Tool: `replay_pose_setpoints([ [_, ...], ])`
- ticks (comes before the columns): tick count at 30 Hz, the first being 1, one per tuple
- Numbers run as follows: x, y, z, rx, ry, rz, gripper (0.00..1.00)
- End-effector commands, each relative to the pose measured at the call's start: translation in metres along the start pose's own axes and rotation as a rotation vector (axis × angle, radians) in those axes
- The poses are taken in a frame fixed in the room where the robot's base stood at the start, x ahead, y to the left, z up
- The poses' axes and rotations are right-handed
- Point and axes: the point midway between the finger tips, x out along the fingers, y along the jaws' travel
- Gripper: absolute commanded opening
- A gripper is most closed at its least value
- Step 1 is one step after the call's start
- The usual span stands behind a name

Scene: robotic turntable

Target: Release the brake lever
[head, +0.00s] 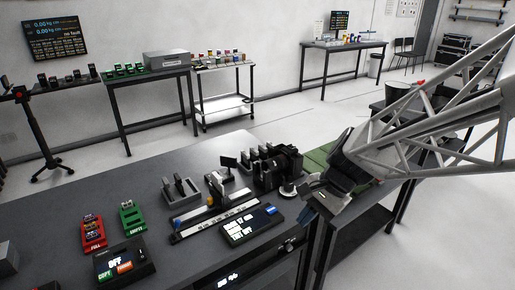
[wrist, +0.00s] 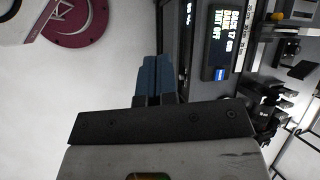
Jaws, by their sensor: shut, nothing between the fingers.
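My gripper (wrist: 157,64) shows in the wrist view with its two blue-grey fingers together and nothing between them. In the head view my arm reaches in from the right, and its end hangs by the right edge of the grey bench (head: 130,180). The fingertips are hard to make out there. In the wrist view pale floor lies beyond the fingers, and they touch nothing that I can see. I cannot pick out the brake lever for certain in either view. A black mechanism (head: 278,170) stands on the bench just left of my arm's end; it is small and dark.
A display box (head: 250,225) lies at the bench front; it also shows in the wrist view (wrist: 228,45). Red (head: 92,232) and green (head: 131,217) trays and a scale-like box (head: 120,264) sit left. A maroon disc (wrist: 78,20) is upper left in the wrist view.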

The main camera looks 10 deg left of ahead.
Motion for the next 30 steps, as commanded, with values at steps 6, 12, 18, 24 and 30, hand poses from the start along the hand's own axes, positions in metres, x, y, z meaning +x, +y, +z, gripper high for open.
replay_pose_setpoints([
  [6,0.022,-0.029,-0.010,0.095,-0.089,-0.027,0.00],
  [12,0.042,-0.055,-0.018,0.185,-0.170,-0.049,0.00],
  [18,0.063,-0.081,-0.026,0.275,-0.247,-0.066,0.00],
  [24,0.086,-0.106,-0.034,0.369,-0.326,-0.080,0.00],
  [30,0.110,-0.130,-0.043,0.463,-0.402,-0.091,0.00],
])
